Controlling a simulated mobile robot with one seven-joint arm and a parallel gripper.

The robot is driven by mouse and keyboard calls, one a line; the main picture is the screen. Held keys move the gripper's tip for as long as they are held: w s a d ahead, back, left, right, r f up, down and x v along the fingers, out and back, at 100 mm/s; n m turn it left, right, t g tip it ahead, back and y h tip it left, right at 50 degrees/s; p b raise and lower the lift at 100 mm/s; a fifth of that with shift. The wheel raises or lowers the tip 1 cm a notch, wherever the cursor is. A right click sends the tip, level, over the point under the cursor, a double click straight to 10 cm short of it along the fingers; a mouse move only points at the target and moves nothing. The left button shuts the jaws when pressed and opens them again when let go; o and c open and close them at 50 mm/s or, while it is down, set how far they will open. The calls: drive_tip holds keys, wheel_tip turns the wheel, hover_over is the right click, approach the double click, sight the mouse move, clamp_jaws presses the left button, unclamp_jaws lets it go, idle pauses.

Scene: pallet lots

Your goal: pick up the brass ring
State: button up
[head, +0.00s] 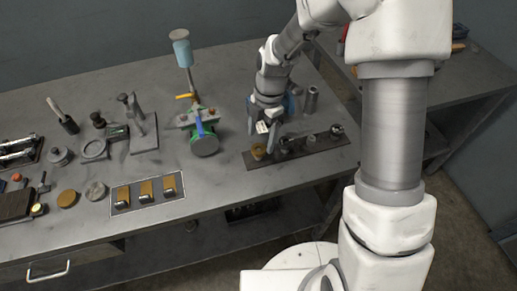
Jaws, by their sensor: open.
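A small brass-coloured piece (258,151), which looks like the brass ring, sits at the left end of a dark strip (319,149) on the grey workbench. It is small here, and its hole is hard to make out. My gripper (264,130) points down over the left part of the strip, with its two fingers apart. The fingertips are close above and beside the brass piece; I cannot tell whether they touch it. A small white piece shows between the fingers.
Several metal parts stand along the strip, including a ball-like one (337,130). A grey cylinder (311,98) stands behind. A green round tool (204,145) is to the left. A tray with brass blocks (120,208) lies further left. The bench front below the strip is clear.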

sight(259, 149)
drive_tip(key=shift+s+a+f, duration=0.1)
drive_tip(key=shift+a+f, duration=0.05)
drive_tip(key=shift+f, duration=0.65)
drive_tip(key=shift+s+a+f, duration=0.1)
drive_tip(key=shift+f, duration=0.65)
clamp_jaws()
drive_tip(key=shift+r, duration=0.1)
